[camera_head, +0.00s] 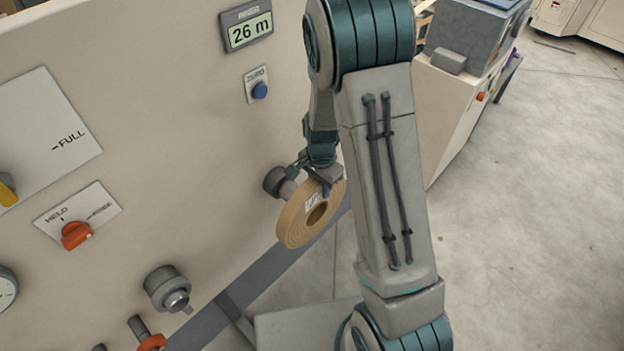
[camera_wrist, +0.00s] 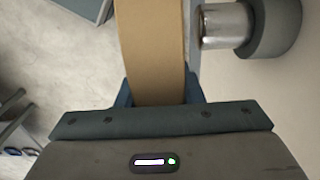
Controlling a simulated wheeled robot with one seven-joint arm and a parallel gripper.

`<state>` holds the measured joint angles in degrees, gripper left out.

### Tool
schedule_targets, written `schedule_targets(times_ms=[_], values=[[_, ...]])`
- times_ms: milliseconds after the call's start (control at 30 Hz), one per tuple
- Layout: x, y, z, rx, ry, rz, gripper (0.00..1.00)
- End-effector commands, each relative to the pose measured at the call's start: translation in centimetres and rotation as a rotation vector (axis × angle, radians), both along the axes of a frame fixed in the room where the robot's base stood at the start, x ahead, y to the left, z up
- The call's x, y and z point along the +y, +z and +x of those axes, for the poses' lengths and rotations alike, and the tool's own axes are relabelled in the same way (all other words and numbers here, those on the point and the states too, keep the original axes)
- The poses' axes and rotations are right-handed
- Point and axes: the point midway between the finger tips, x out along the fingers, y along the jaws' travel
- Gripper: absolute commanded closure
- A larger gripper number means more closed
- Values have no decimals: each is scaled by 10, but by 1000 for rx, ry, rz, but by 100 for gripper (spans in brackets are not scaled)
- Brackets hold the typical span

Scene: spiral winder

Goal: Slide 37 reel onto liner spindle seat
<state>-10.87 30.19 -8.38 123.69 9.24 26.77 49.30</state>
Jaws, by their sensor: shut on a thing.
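The reel (camera_head: 296,222) is a tan ring with a white label, its number too small to read for certain. My gripper (camera_head: 326,187) is shut on the reel's upper rim and holds it upright in front of the machine panel. In the wrist view the reel (camera_wrist: 152,50) runs up from between the fingers (camera_wrist: 160,98). A spindle with a grey collar (camera_head: 274,182) sticks out of the panel behind the reel. The wrist view shows its shiny shaft (camera_wrist: 225,26) and dark collar (camera_wrist: 273,27) beside the reel. Whether the reel's hole lines up with the shaft cannot be told.
The panel carries a "26 m" display (camera_head: 248,30), a blue ZERO button (camera_head: 260,90) and an orange HELD switch (camera_head: 76,234). Another spindle (camera_head: 168,289) sticks out at lower left. A grey bar (camera_head: 290,262) runs below the reel. Open floor (camera_head: 540,220) lies to the right.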

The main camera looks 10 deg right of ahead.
Motion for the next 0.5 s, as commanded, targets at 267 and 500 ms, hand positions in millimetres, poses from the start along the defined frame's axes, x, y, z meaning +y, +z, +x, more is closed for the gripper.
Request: schedule_targets(times_ms=[267, 500], values=[[-16, 1, -21, -3, -2, 1, 100], [-29, 1, -39, -2, -2, 1, 100]])
